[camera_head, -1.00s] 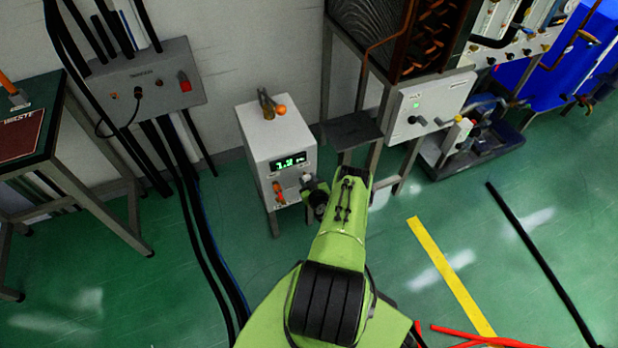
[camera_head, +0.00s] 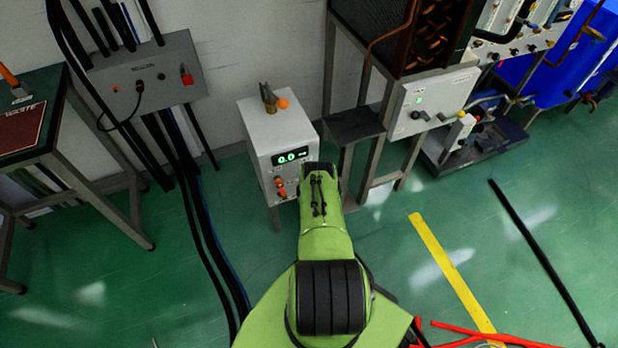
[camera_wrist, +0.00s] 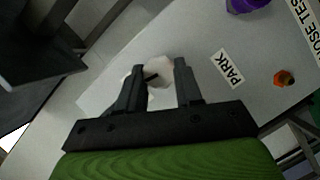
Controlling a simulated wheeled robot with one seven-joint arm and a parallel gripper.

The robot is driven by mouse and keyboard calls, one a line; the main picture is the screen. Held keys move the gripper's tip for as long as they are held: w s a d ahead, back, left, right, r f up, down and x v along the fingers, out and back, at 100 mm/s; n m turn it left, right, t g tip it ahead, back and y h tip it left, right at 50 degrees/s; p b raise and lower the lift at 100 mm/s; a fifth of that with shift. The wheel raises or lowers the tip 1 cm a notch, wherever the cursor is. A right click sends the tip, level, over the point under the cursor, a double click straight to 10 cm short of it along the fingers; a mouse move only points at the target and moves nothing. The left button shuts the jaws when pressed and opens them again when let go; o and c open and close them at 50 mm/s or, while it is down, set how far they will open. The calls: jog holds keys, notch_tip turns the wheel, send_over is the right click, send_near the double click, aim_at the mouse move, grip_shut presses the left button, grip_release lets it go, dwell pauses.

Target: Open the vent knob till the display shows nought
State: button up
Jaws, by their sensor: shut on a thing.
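A white box unit (camera_head: 262,135) stands on a frame against the wall. Its green display (camera_head: 291,157) reads 0.0. In the head view my green arm covers my gripper and the lower right of the box front. In the wrist view my gripper (camera_wrist: 158,80) is shut on a pale round knob (camera_wrist: 164,70) with a dark mark, one finger on either side. A PARK label (camera_wrist: 227,68) is right of this knob. No vent label can be read, so I cannot tell from lettering whether it is the vent knob.
Orange-red fittings (camera_head: 280,187) are on the box front, left of my arm. An orange knob (camera_wrist: 284,78) and a purple part (camera_wrist: 245,5) are right of my gripper in the wrist view. A dark shelf (camera_head: 355,126) stands close right of the box.

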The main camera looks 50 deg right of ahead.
jog(key=shift+f+n, duration=0.1)
jog(key=shift+n, duration=0.2)
dwell(0.4)
jog(key=o, duration=1)
jog(key=shift+o, duration=0.2)
